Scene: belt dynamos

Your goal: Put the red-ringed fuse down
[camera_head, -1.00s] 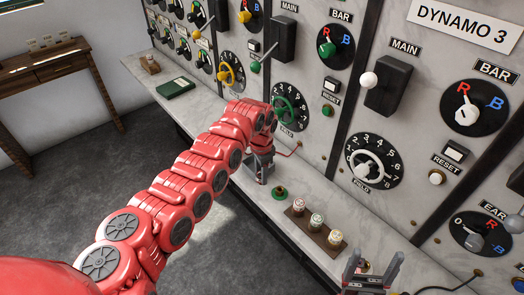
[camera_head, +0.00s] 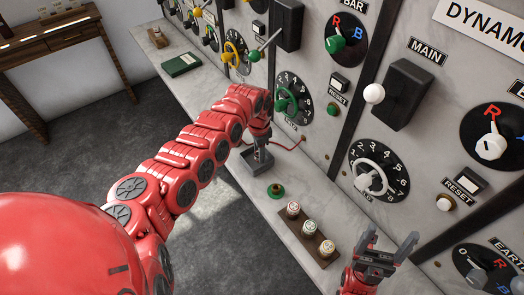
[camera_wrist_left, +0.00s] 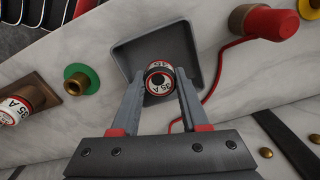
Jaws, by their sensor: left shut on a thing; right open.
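The red-ringed fuse (camera_wrist_left: 160,80), a small cylinder marked 35 A, is between the fingers of my left gripper (camera_wrist_left: 161,92), which is shut on it. The fuse is over the grey square tray (camera_wrist_left: 128,50) in the left wrist view; I cannot tell whether it touches the tray's floor. In the head view my left gripper (camera_head: 260,152) points down at the tray (camera_head: 249,176) on the marble ledge, and the fuse is mostly hidden there. My right gripper (camera_head: 390,252) is open and empty, near the panel at the lower right.
A wooden rack (camera_head: 322,255) with three fuses stands on the ledge, nearer the right gripper. A green-ringed socket (camera_head: 275,191) lies between rack and tray. A red-capped terminal (camera_wrist_left: 272,22) with a red cable (camera_wrist_left: 212,82) is beside the tray. The panel's knobs and levers rise behind.

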